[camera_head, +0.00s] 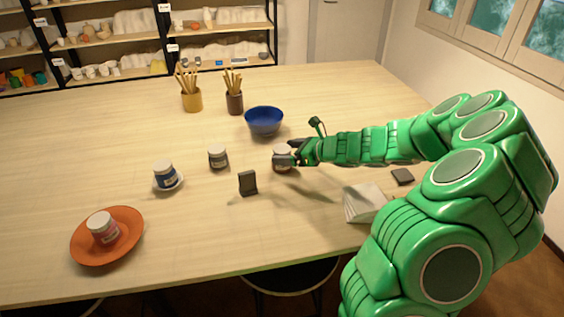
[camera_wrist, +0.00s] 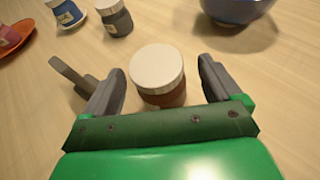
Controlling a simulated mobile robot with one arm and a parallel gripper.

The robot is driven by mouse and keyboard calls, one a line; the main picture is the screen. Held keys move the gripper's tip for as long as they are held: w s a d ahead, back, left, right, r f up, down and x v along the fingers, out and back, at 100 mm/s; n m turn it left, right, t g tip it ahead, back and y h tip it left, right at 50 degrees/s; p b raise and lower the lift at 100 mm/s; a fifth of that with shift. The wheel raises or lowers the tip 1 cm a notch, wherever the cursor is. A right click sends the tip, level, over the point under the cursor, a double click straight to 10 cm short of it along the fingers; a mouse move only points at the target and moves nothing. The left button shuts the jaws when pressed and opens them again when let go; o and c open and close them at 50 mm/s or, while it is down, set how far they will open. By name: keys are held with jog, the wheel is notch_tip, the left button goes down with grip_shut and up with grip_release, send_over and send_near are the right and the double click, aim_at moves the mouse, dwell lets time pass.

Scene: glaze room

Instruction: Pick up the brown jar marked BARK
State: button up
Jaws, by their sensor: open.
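A jar with a white lid and a reddish-brown body (camera_wrist: 160,97) stands upright on the table between the fingers of my gripper (camera_wrist: 160,80). A gap shows between each finger and the jar, and the fingers are open. In the head view the jar (camera_head: 283,152) is partly hidden by my gripper (camera_head: 292,156). Its label is not visible, so I cannot read whether it says BARK. Another jar, dark grey-brown with a pale label (camera_head: 218,157), stands to the left; it also shows in the wrist view (camera_wrist: 116,22).
A small dark upright block (camera_head: 248,183) stands close to my gripper's left finger. A blue bowl (camera_head: 264,122) is behind. A blue jar (camera_head: 165,175) is on a saucer, and a pink jar (camera_head: 103,228) is on an orange plate (camera_head: 128,222). Brush pots (camera_head: 235,103) stand farther back.

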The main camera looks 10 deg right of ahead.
aim_at(277, 152)
jog(key=shift+x, duration=1.95)
jog(key=shift+s+a, duration=0.1)
jog(key=shift+c, duration=0.3)
jog(key=c, duration=1.2)
jog(key=shift+o, duration=0.2)
